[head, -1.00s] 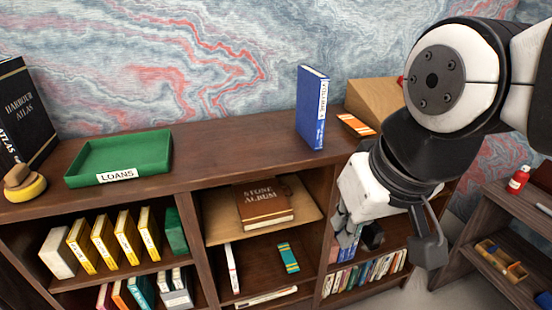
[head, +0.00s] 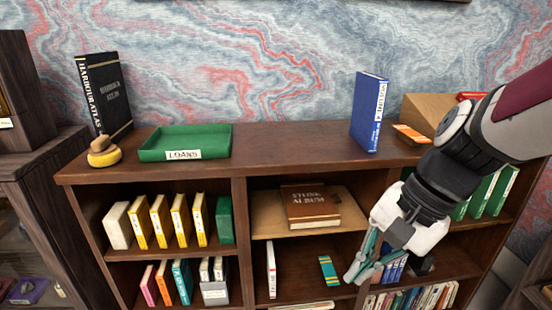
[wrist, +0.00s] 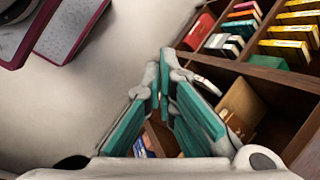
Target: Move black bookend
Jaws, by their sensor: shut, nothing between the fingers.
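A small black block, which looks like the black bookend (head: 424,266), stands in the right bay of the bookcase in the head view. It is at the right end of a short row of blue books, and partly hidden behind my gripper. My gripper (head: 356,274) is shut and empty, with its teal-padded fingers pointing down and left in front of the bookcase, left of the block and apart from it. In the wrist view my gripper (wrist: 161,84) shows its fingers together with nothing between them. I cannot make out the bookend there.
The bookcase top (head: 300,142) holds a green tray (head: 215,137), a blue book (head: 367,112), a black atlas (head: 104,95) and a cardboard box (head: 420,108). A brown album (head: 308,207) lies in the middle bay. Upright books fill the left bay and lower right shelf.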

